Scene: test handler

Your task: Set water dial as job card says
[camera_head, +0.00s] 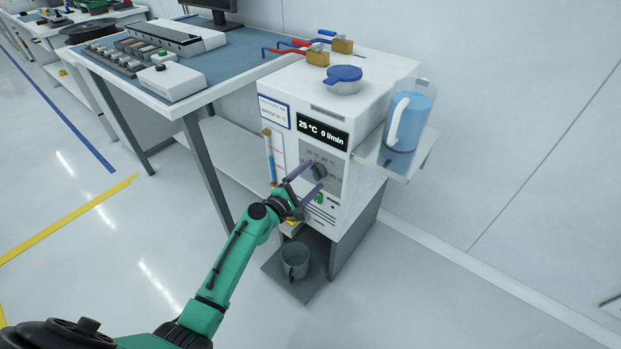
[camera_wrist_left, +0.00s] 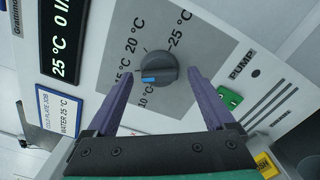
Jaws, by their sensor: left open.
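The dial (camera_head: 320,170) is a dark round knob on the front of a white chiller cabinet. In the left wrist view the dial (camera_wrist_left: 160,65) has a blue pointer mark on its lower left side, by the 10 °C and 15 °C labels; the exact setting is unclear. The 20 °C and 25 °C labels are above it. The job card (camera_wrist_left: 60,118) reads "WATER 25 °C". The display (camera_head: 322,131) reads 25 °C and 0 l/min. My left gripper (camera_head: 316,175) is open, its purple fingers on either side of the dial; contact cannot be told. My right gripper is not in view.
A green switch (camera_wrist_left: 230,98) marked PUMP is beside the dial. A blue jug (camera_head: 410,122) stands on the right side shelf. A grey bucket (camera_head: 295,262) is below. Valves with red and blue handles and a blue cap (camera_head: 344,74) are on top. A workbench (camera_head: 215,75) stands left.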

